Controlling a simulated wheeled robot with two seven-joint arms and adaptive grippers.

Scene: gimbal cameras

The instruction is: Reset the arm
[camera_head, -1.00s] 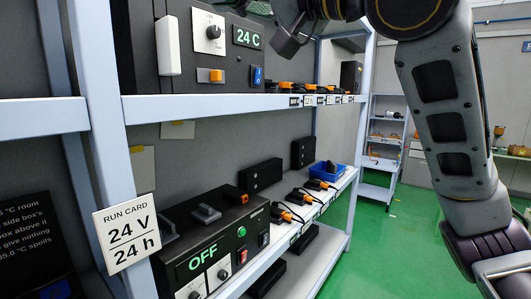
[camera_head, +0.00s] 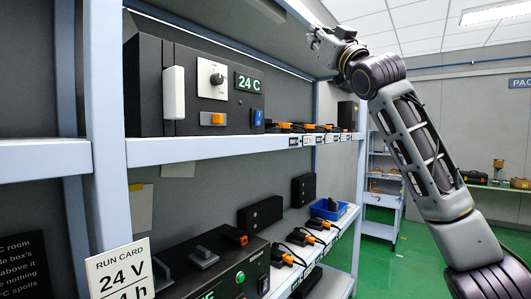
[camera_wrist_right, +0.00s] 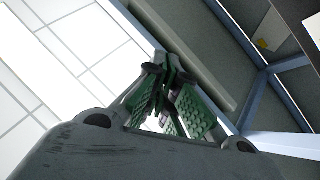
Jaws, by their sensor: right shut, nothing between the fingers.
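My right arm (camera_head: 425,160) rises from the lower right in the head view and bends at the wrist. My right gripper (camera_head: 318,42) is at the top, in front of the upper end of the shelf rack, above the 24 C box. In the right wrist view its green-padded fingers (camera_wrist_right: 168,95) are together with nothing between them. Shelf frame and ceiling show behind them. I cannot tell how close the fingers are to the rack. My left gripper is not in view.
The black 24 C box (camera_head: 152,87) stands on the upper shelf (camera_head: 220,146). A run card (camera_head: 120,270) hangs on the left post. Below are a dark control box (camera_head: 205,268), several orange-ended plugs and a blue bin (camera_head: 329,211). Green floor (camera_head: 415,255) is open at right.

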